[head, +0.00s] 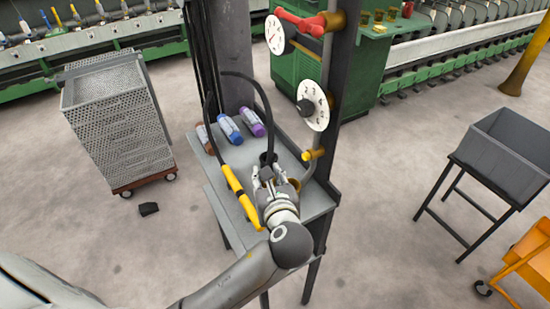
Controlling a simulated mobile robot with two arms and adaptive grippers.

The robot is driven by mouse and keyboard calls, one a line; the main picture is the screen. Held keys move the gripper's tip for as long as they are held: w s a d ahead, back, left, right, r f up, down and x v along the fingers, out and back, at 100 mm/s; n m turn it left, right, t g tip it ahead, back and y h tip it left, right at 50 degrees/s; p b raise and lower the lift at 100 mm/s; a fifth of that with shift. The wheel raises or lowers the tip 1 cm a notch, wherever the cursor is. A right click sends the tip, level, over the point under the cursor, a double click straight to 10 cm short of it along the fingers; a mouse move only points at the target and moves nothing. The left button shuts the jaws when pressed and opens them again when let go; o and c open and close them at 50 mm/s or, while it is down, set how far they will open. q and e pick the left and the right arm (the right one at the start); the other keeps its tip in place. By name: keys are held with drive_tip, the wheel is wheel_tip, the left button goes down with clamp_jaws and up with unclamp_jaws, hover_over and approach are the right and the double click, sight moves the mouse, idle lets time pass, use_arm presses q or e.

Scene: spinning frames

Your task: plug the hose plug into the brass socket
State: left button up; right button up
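A black hose (268,112) arches over the small grey table and comes down to a dark end (268,158), which I take to be the hose plug. My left gripper (268,170) is at this dark end, its fingers on either side; I cannot tell whether they grip it. A short brass fitting (313,154) on the dark post, just right of and beyond the gripper, looks like the brass socket. It stands apart from the hose end. A grey pipe bends down beside it, and the gripper hides part of the table there. My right gripper is not in view.
The grey table (222,190) holds a yellow bar-shaped tool (241,198) close left of my gripper and several coloured cylinders, including a purple one (252,122). The post (338,90) carries dials and a red-handled valve (300,22). A perforated cart (118,120) stands left.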

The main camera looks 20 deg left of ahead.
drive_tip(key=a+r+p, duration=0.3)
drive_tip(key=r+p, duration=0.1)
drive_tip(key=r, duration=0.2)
use_arm(q)
drive_tip(key=w+f+b, duration=0.1)
drive_tip(key=w, duration=0.1)
drive_tip(key=w+f+b, duration=0.1)
drive_tip(key=w+b, duration=0.1)
drive_tip(key=w, duration=0.1)
drive_tip(key=w+f+b, duration=0.1)
drive_tip(key=w+b, duration=0.1)
drive_tip(key=shift+w+d+f, duration=0.2)
drive_tip(key=shift+d, duration=0.05)
drive_tip(key=shift+w+d+f+b, duration=0.3)
drive_tip(key=shift+w+f+b, duration=0.1)
drive_tip(key=shift+f+b, duration=0.25)
drive_tip(key=shift+w+d+f+b, duration=0.35)
drive_tip(key=shift+w+f+b, duration=0.1)
drive_tip(key=shift+f, duration=0.35)
drive_tip(key=shift+w+d+f+b, duration=0.35)
drive_tip(key=shift+f+b, duration=0.2)
drive_tip(key=shift+f, duration=0.15)
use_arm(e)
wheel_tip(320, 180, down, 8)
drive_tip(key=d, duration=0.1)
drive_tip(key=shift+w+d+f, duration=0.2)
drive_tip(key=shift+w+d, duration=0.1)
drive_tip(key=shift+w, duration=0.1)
